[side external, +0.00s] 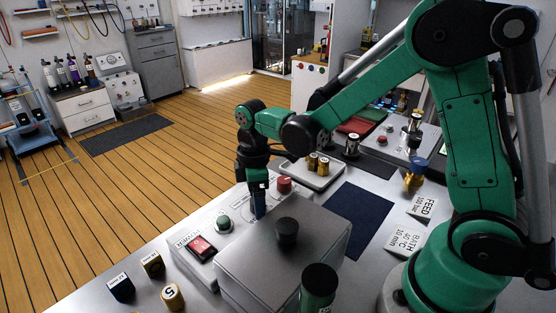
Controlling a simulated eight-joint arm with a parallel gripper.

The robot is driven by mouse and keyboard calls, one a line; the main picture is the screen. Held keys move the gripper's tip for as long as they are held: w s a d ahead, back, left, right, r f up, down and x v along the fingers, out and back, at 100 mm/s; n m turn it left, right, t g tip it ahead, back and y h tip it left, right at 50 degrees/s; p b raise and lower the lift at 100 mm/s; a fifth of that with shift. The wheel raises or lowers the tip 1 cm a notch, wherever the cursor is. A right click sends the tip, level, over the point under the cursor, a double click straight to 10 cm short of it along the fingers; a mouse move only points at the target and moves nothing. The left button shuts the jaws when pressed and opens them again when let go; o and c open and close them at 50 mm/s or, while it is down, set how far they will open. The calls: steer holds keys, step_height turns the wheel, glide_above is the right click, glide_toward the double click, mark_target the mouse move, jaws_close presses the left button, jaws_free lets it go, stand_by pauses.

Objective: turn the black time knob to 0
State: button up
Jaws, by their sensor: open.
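My gripper (258,207) points down over the middle of the light panel (180,262), between a green knob (223,223) and a red knob (284,185). It is open, but its fingers look close together from this side. No black time knob shows clearly on the panel; the gripper and a grey box hide part of it. A black round knob (287,230) stands on top of the grey box (252,268), in front of my gripper and apart from it. I cannot tell from its look whether this is the time knob.
A red POWER switch (201,248) sits on the panel's near left. A tray (325,176) with brass pieces stands behind the panel. A dark green cylinder (318,290) and several labelled blocks stand near the front. A dark blue mat (359,220) lies clear on the right.

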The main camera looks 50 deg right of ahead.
steer(key=shift+w+r, duration=0.1)
steer(key=shift+r, duration=2.7)
steer(key=shift+d, duration=0.1)
steer(key=shift+s+r+m+t, duration=0.3)
steer(key=shift+r, duration=0.05)
steer(key=s+r+m+t, duration=0.1)
steer(key=s+m+t, duration=0.1)
steer(key=m, duration=0.1)
steer(key=s+d+r+m+t, duration=0.1)
steer(key=s+m+t, duration=0.1)
steer(key=m, duration=0.1)
steer(key=s+r+m+t, duration=0.1)
steer(key=s+m+t, duration=0.1)
steer(key=m, duration=0.2)
steer(key=shift+s+d+r+t, duration=0.15)
steer(key=shift+s+r+t, duration=0.1)
steer(key=shift+t, duration=0.15)
